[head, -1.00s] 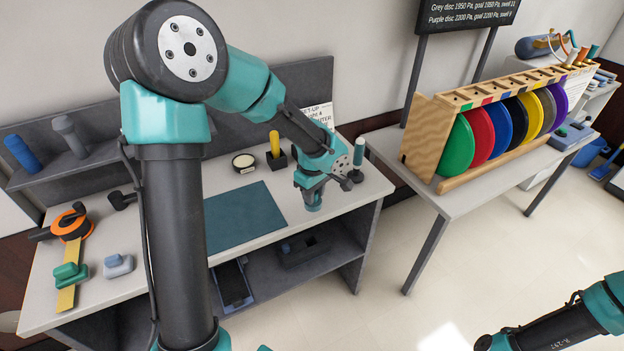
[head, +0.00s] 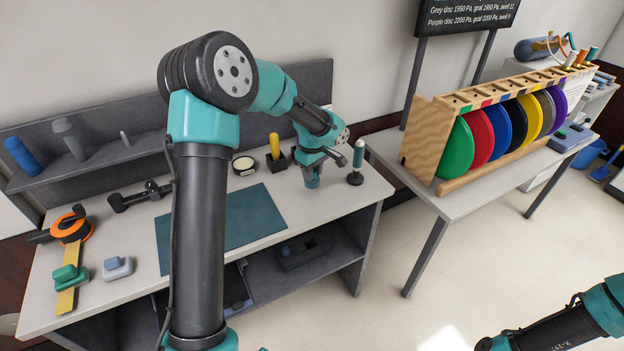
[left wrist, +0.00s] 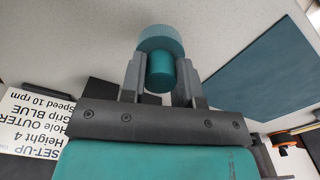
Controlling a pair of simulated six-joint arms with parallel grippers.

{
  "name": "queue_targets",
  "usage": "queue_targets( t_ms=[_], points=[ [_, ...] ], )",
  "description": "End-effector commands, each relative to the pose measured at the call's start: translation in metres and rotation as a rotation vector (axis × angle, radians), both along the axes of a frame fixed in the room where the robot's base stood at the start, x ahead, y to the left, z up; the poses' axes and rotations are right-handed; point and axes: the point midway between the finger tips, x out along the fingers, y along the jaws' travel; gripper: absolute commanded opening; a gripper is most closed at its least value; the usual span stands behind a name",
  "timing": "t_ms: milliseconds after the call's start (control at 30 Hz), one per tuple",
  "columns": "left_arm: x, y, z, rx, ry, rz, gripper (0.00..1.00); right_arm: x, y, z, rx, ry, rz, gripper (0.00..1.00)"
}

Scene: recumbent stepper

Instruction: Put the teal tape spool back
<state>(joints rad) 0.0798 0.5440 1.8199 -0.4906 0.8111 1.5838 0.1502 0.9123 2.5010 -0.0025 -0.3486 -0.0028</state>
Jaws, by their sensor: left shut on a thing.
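My left gripper (head: 312,168) points down over the right part of the workbench, a little left of the teal-topped stand. It is shut on the teal tape spool (head: 312,183), which shows below the jaws. In the left wrist view the spool (left wrist: 160,42) has a narrow teal core between the two fingers and a wider, lighter teal disc beyond. I cannot tell whether its lower end is touching the table or just above it. Only the forearm of my right arm shows at the lower right, and its jaws cannot be made out.
A teal-topped black stand (head: 356,165), a black holder with a yellow handle (head: 275,150) and a round tin (head: 244,164) are nearby. A teal mat (head: 245,215) lies left. The rear shelf (head: 100,153) holds blue and grey rolls and a small bare peg (head: 125,139).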

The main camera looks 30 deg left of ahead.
Motion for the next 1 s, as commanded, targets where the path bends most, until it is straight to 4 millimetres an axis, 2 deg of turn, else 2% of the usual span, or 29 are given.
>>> queue_targets(
  t_ms=[67, 200, 300, 733, 767, 1000],
  points=[
    [0.007, 0.004, -0.001, 0.000, -0.001, 0.002, 0.00, 0.000, 0.000, 0.000, 0.000, 0.000, 0.000, 0.43],
    [0.004, 0.003, -0.024, -0.001, 0.003, -0.001, 0.00, 0.000, 0.000, 0.000, 0.000, 0.000, 0.000, 0.43],
    [0.005, 0.003, -0.034, -0.002, 0.001, -0.001, 0.00, 0.000, 0.000, 0.000, 0.000, 0.000, 0.000, 0.43],
    [0.005, 0.003, -0.039, -0.001, 0.000, -0.001, 0.00, 0.000, 0.000, 0.000, 0.000, 0.000, 0.000, 0.43],
    [0.005, 0.003, -0.039, -0.001, 0.000, -0.001, 0.30, 0.000, 0.000, 0.000, 0.000, 0.000, 0.000, 0.43],
    [0.005, 0.003, -0.039, -0.001, 0.000, -0.001, 0.53, 0.000, 0.000, 0.000, 0.000, 0.000, 0.000, 0.43]
  ],
)
